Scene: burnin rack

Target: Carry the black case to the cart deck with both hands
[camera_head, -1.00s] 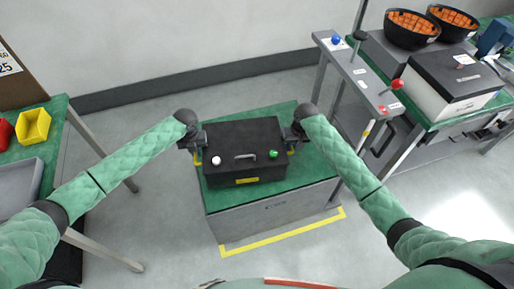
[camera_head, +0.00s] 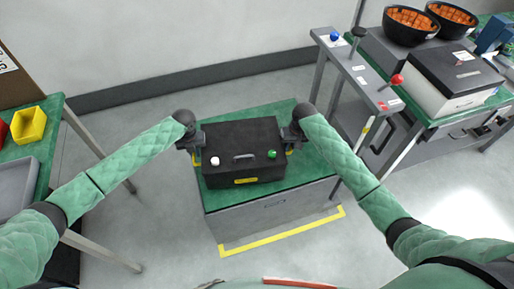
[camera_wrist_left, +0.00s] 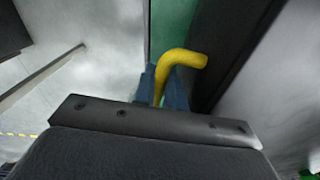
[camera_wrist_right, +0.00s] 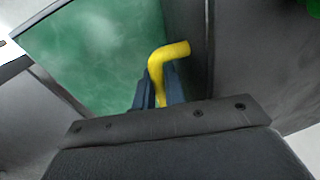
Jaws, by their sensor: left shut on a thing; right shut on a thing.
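The black case (camera_head: 243,151) sits over the green top of a grey cart (camera_head: 306,183), with a handle, a white knob, a green knob and a yellow label. I cannot tell whether it touches the top. My left gripper (camera_head: 198,151) is at the case's left side, shut on a yellow side handle (camera_wrist_left: 181,62). My right gripper (camera_head: 291,143) is at the right side, shut on the other yellow handle (camera_wrist_right: 165,60). In both wrist views the blue-grey fingers close around the yellow bars, and the case wall stands beside them.
A green-topped table at left holds a yellow bin (camera_head: 29,125) and a grey tray (camera_head: 14,186). At right, a bench carries a black-and-white box (camera_head: 455,82), black bowls (camera_head: 411,25) and a panel with a red-knobbed lever (camera_head: 396,80). Yellow floor tape (camera_head: 285,232) borders the cart.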

